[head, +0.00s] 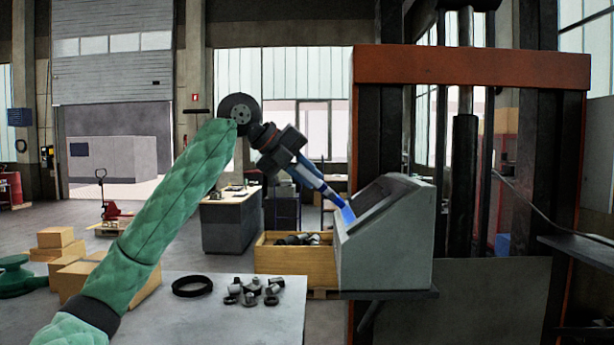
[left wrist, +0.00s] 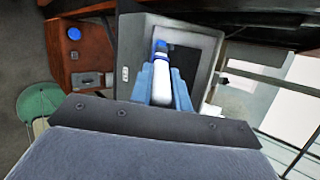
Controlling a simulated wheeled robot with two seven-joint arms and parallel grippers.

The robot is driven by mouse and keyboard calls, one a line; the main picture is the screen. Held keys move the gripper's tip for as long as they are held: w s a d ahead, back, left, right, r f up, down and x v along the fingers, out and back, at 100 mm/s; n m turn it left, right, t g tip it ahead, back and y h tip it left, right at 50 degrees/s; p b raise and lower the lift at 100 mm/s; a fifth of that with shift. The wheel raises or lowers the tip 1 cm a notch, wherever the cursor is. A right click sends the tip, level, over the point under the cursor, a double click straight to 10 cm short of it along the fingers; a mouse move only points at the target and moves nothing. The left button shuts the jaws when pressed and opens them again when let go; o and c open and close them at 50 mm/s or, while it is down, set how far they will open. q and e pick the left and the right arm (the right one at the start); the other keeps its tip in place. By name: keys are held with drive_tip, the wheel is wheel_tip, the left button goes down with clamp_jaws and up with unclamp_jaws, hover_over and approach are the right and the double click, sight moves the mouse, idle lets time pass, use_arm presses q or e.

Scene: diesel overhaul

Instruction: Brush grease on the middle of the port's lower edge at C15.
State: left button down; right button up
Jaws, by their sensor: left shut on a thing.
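A grey housing (head: 395,240) with a slanted front stands right of centre. A dark, framed port (head: 378,202) lies in its slanted face; in the left wrist view the port (left wrist: 198,68) is a dark rectangle. My left gripper (head: 322,188) is shut on a brush and reaches down to the housing from the upper left. The brush's bright blue end (head: 347,213) is at the slanted face, near the port's left side; I cannot tell if it touches. In the left wrist view the white and blue brush (left wrist: 161,80) sits between the fingers. My right gripper is not in view.
A wooden crate (head: 270,262) with metal parts stands left of the housing. A light table (head: 240,315) in front bears a black ring (head: 192,286) and several small metal parts (head: 250,293). An orange-topped frame (head: 470,66) rises behind the housing.

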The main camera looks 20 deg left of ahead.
use_arm(q)
drive_tip(key=shift+w+a, duration=0.25)
drive_tip(key=shift+w, duration=0.6)
drive_tip(key=shift+r, duration=0.1)
drive_tip(key=a+r, duration=0.2)
drive_tip(key=r, duration=0.1)
drive_tip(key=s+a+r, duration=0.1)
drive_tip(key=shift+a+r, duration=0.25)
drive_tip(key=shift+r, duration=0.1)
drive_tip(key=shift+s+a+r, duration=0.15)
drive_tip(key=shift+a+r, duration=0.3)
drive_tip(key=shift+r, duration=0.15)
drive_tip(key=shift+s+a+r, duration=0.1)
drive_tip(key=shift+a+r, duration=0.3)
drive_tip(key=shift+r, duration=0.2)
drive_tip(key=shift+d+f, duration=0.1)
drive_tip(key=shift+f, duration=0.1)
